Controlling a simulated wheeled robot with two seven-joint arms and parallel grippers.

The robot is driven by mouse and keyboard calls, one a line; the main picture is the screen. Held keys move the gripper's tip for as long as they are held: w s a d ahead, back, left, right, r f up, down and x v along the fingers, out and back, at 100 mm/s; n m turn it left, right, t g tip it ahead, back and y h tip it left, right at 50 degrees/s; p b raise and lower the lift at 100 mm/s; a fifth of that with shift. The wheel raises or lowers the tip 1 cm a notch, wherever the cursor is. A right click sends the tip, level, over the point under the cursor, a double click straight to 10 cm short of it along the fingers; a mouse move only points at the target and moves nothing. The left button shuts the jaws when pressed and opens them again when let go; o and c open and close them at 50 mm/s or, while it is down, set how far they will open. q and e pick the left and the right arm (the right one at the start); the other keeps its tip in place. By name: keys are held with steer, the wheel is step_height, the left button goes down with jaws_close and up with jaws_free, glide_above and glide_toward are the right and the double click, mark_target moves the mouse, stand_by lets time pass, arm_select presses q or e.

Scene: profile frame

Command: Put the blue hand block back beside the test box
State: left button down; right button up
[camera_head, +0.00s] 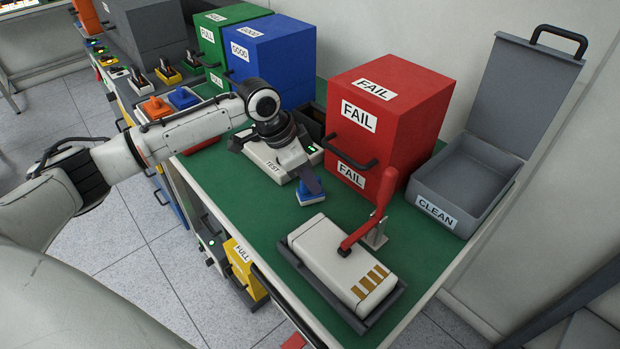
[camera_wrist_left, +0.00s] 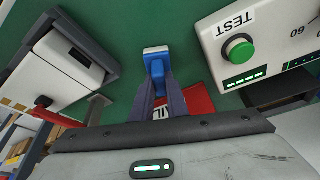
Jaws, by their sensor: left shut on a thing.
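The blue hand block (camera_head: 311,194) is at the fingertips of my left gripper (camera_head: 310,181), low over the green bench top, to the right of the test box. I cannot tell whether its base touches the bench. The left wrist view also shows the blue block (camera_wrist_left: 156,62), with a pale end, between the fingers of the left gripper (camera_wrist_left: 158,80), which is shut on it. The white test box (camera_head: 265,158) is partly hidden by my wrist. The left wrist view shows the test box (camera_wrist_left: 225,22) with a green button, apart from the block. My right gripper is not in view.
The red FAIL bin (camera_head: 400,115) stands behind the block. A white device in a dark tray (camera_head: 360,322) with a red lever (camera_head: 368,225) lies in front. The open grey CLEAN box (camera_head: 450,212) is at the right.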

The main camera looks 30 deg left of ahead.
arm_select(q)
steer(key=c, duration=1.7)
jaws_free()
steer(key=shift+c, duration=0.2)
steer(key=v, duration=1.2)
steer(key=shift+s, duration=0.1)
